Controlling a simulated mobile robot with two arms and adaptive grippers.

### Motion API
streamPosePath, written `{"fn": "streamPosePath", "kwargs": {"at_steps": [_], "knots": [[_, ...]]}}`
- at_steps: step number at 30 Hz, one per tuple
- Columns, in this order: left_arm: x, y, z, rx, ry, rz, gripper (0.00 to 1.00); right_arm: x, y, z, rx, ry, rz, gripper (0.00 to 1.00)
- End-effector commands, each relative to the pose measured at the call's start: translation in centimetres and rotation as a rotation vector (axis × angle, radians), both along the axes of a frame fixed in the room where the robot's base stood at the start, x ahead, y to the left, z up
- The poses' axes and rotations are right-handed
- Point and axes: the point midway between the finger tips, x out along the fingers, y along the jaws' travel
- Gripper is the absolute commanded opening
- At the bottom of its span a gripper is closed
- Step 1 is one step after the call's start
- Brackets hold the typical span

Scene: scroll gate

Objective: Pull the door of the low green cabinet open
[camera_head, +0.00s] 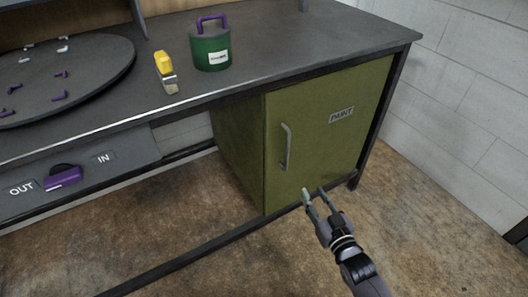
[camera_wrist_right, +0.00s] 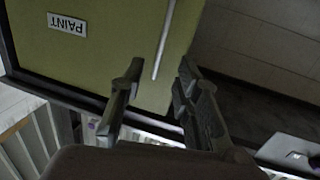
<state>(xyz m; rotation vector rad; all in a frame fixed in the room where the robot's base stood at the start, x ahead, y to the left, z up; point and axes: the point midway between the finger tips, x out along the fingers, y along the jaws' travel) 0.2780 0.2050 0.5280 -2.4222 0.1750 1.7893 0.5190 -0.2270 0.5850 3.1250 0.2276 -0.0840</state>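The low green cabinet (camera_head: 325,135) stands under the right end of the workbench. Its door is shut and carries a white PAINT label (camera_head: 341,115) and a vertical silver handle (camera_head: 286,147) near its left edge. My right gripper (camera_head: 313,192) is open and empty, in front of the lower part of the door, below and to the right of the handle. In the right wrist view the handle (camera_wrist_right: 164,40) shows beyond the gap between the open fingers (camera_wrist_right: 158,82), apart from them. The green door (camera_wrist_right: 110,40) shows there upside down. My left gripper is not in view.
The workbench top (camera_head: 290,45) holds a green pot with a purple handle (camera_head: 211,48), a yellow-topped tool (camera_head: 165,72) and a dark round disc (camera_head: 75,75) with small pieces. A purple knob (camera_head: 63,177) sits between OUT and IN labels. The floor (camera_head: 180,240) before the cabinet is clear.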

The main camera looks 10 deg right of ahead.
Motion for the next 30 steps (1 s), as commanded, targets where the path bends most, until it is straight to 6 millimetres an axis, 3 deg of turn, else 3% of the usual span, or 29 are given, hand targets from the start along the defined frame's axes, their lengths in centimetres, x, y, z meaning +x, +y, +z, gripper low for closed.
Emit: {"fn": "streamPosePath", "kwargs": {"at_steps": [8,20,24,30], "knots": [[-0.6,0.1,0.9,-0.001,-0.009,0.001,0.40,1.4,0.3,1.5,0.010,-0.055,0.007,0.30],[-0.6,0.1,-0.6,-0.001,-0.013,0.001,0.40,9.6,1.6,1.3,0.010,-0.054,0.007,0.30],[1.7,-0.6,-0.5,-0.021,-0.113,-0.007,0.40,12.5,2.0,1.3,0.009,-0.053,0.006,0.30],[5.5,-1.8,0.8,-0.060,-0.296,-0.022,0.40,15.2,2.5,1.3,0.010,-0.051,0.007,0.30]]}}
